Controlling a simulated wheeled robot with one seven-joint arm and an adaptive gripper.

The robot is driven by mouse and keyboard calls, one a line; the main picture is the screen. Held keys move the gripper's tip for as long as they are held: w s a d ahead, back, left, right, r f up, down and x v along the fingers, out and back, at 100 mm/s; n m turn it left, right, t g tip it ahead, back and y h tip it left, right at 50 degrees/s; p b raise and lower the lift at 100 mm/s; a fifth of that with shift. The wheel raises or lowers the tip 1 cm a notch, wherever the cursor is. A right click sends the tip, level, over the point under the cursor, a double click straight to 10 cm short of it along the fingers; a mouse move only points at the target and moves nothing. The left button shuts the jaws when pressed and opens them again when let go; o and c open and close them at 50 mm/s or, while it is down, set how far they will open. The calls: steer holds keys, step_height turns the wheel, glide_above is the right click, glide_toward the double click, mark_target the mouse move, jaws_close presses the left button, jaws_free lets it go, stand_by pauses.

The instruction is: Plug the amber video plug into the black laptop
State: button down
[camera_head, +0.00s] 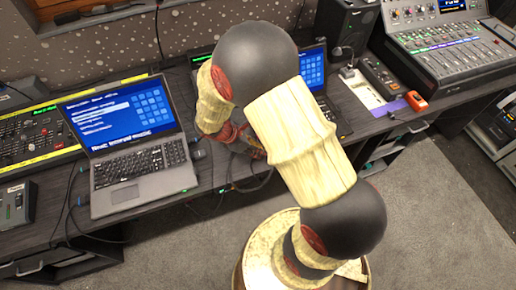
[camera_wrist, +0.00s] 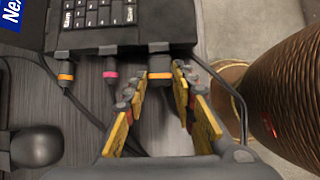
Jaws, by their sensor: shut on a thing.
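The black laptop (camera_head: 312,68) stands open right of centre in the head view, partly hidden behind my arm. Its edge and keys (camera_wrist: 95,22) show at the top of the wrist view. My gripper (camera_wrist: 158,80) is shut on a dark plug with an amber band (camera_wrist: 158,75), at the laptop's edge. The plug's front end meets or nearly meets that edge; I cannot tell how far in it sits. In the head view the gripper is mostly hidden by my arm.
Beside the held plug, a pink-banded plug (camera_wrist: 110,73) and another orange-banded plug (camera_wrist: 65,77) sit at the same edge. A dark mouse (camera_wrist: 36,147) lies left. A grey laptop (camera_head: 140,170), a mixing desk (camera_head: 450,50) and an orange device (camera_head: 416,101) are on the desk.

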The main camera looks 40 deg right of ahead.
steer(key=c, duration=1.4)
jaws_free()
steer(key=shift+d, duration=0.1)
steer(key=v, duration=1.2)
